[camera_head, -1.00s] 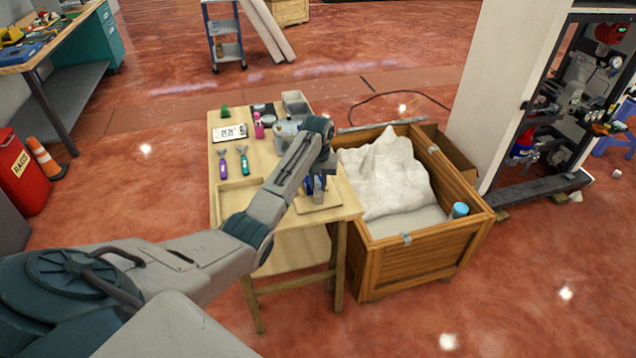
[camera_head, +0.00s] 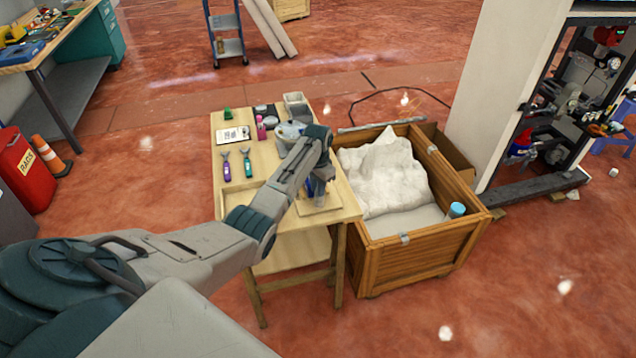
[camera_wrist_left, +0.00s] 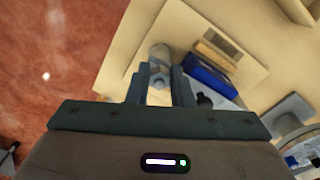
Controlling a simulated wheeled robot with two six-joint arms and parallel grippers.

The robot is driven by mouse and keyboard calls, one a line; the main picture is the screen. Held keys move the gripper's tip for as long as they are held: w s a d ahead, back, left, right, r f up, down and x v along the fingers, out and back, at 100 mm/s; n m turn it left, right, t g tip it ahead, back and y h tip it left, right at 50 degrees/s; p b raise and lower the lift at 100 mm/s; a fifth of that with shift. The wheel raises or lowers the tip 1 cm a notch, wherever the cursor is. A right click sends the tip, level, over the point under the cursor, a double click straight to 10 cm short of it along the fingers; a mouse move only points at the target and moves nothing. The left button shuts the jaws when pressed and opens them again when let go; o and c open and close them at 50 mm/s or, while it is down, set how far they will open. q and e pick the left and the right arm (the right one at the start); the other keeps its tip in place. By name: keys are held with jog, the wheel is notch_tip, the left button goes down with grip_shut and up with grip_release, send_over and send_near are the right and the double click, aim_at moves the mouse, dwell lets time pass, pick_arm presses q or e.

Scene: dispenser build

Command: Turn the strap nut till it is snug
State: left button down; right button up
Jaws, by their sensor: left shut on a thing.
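My left gripper (camera_head: 318,197) is low over a pale square board (camera_head: 330,203) at the front right of the small wooden table. In the left wrist view its two fingers (camera_wrist_left: 160,88) are shut on a pale grey round part (camera_wrist_left: 159,56), whose end sticks out past the fingertips. I cannot tell for sure that this part is the strap nut; any thread or strap under it is hidden by the gripper. A blue block-like piece (camera_wrist_left: 208,76) lies on the board (camera_wrist_left: 135,67) just right of the fingers. My right gripper is not in view.
On the table are a purple-handled tool (camera_head: 226,168), a teal-handled tool (camera_head: 248,164), a white label card (camera_head: 233,135) and a pink bottle (camera_head: 261,128).

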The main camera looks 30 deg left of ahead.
pick_arm(q)
jog(key=m, duration=0.2)
jog(key=m+p, duration=0.1)
jog(key=m, duration=0.2)
jog(key=shift+w+a+r+m+p, duration=0.1)
jog(key=shift+w+m+p, duration=0.05)
jog(key=shift+m+p, duration=0.15)
jog(key=m, duration=0.6)
jog(key=shift+w+a+p, duration=0.1)
jog(key=shift+w+p, duration=0.05)
jog(key=shift+p, duration=0.15)
jog(key=shift+m, duration=0.3)
jog(key=c, duration=1.3)
grip_release()
notch_tip(320, 180, up, 11)
jog(key=shift+f+b, duration=0.15)
jog(key=shift+b, duration=0.95)
